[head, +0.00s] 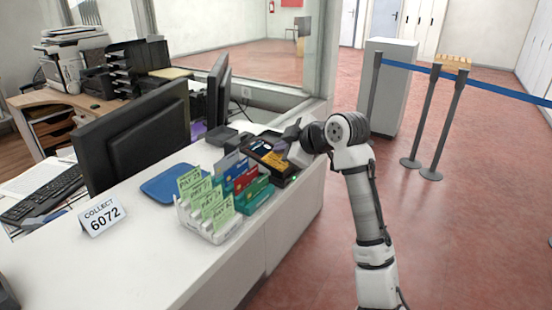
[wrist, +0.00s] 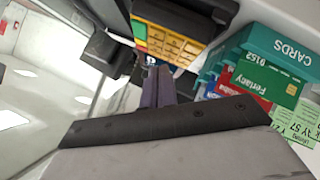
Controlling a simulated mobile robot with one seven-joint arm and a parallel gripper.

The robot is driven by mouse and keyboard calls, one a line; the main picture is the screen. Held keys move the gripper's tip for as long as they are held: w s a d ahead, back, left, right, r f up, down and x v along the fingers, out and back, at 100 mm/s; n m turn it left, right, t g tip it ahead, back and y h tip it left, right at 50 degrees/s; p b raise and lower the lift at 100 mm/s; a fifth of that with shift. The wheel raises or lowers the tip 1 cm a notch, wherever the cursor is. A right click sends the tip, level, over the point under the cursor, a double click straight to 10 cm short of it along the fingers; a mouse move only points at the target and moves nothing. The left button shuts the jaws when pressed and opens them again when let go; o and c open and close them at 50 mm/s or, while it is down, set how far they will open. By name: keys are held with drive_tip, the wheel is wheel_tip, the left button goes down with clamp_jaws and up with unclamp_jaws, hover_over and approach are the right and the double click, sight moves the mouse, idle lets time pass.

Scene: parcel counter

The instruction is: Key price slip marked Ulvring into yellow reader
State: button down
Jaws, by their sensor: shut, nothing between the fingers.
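Several pale green price slips (head: 213,207) stand in a white rack (head: 205,232) on the counter, each printed with PAY and a number. In the wrist view one slip (wrist: 291,118) shows upside down at the right edge, with a name too small to read surely. The black card reader with a yellow keypad (head: 272,159) stands behind the rack; its yellow keys also show in the wrist view (wrist: 172,44). My gripper (head: 294,132) is shut and empty beside the reader; in the wrist view its fingertips (wrist: 158,72) lie just below the keypad in the picture.
A teal holder marked CARDS (wrist: 285,48) holds cards, including a green one marked Ferlacy (wrist: 262,84). A blue tray (head: 172,184), monitors (head: 140,130) and a COLLECT 6072 sign (head: 102,217) share the counter.

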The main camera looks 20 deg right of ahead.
drive_tip(key=shift+f, duration=0.4)
drive_tip(key=shift+w+f+b, duration=0.1)
drive_tip(key=shift+f+b, duration=0.1)
drive_tip(key=shift+b, duration=0.1)
idle(0.3)
drive_tip(key=shift+r+p, duration=0.55)
drive_tip(key=shift+r, duration=0.15)
drive_tip(key=shift+s+a+f+b, duration=0.15)
drive_tip(key=shift+s+b, duration=0.1)
drive_tip(key=shift+s, duration=0.4)
drive_tip(key=shift+s+a+f+b, duration=0.1)
drive_tip(key=shift+s+a+b, duration=0.1)
drive_tip(key=shift+s, duration=0.45)
